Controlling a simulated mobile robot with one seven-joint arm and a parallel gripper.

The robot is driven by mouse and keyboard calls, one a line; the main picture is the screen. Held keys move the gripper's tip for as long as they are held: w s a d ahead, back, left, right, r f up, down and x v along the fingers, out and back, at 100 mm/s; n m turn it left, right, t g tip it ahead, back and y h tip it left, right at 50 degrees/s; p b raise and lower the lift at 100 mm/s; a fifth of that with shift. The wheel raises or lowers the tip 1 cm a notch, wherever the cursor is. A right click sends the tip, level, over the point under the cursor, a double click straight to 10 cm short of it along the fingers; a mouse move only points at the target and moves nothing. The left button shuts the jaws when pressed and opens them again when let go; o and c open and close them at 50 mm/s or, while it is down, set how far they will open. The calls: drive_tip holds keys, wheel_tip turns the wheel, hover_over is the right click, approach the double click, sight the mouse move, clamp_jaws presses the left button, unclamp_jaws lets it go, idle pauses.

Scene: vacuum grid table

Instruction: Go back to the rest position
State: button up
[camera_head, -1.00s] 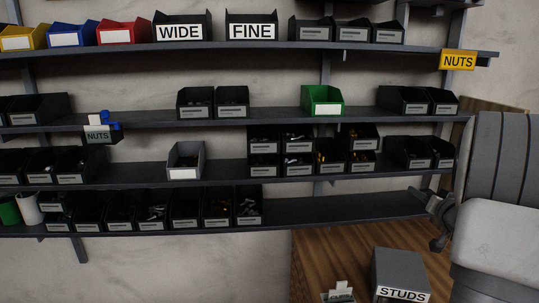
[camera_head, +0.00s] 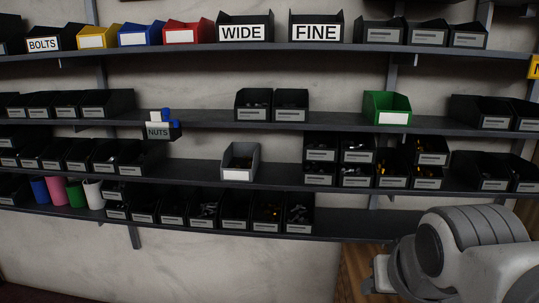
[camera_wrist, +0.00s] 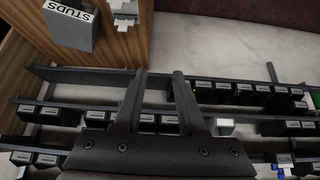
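My gripper (camera_wrist: 159,75) shows in the wrist view with its two dark fingers spread apart. No object shows between the fingers. It points toward the shelving, which appears upside down in this view. In the head view my grey arm is at the lower right, and my fingers cannot be made out there.
Shelves (camera_head: 330,221) along the wall hold several bins, including a green bin (camera_head: 387,104) and a grey bin (camera_head: 239,160). The wooden surface (camera_head: 353,275) is at the lower right. A STUDS box (camera_wrist: 72,30) sits on wood in the wrist view.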

drive_tip(key=s+a+f+n+g, duration=0.1)
drive_tip(key=s+a+f, duration=0.1)
drive_tip(key=s+a, duration=0.15)
wheel_tip(320, 180, up, 21)
drive_tip(key=p, duration=2.1)
drive_tip(key=shift+s+d+f+y, duration=0.15)
drive_tip(key=shift+s+d+y, duration=0.15)
drive_tip(key=shift+d+y, duration=0.1)
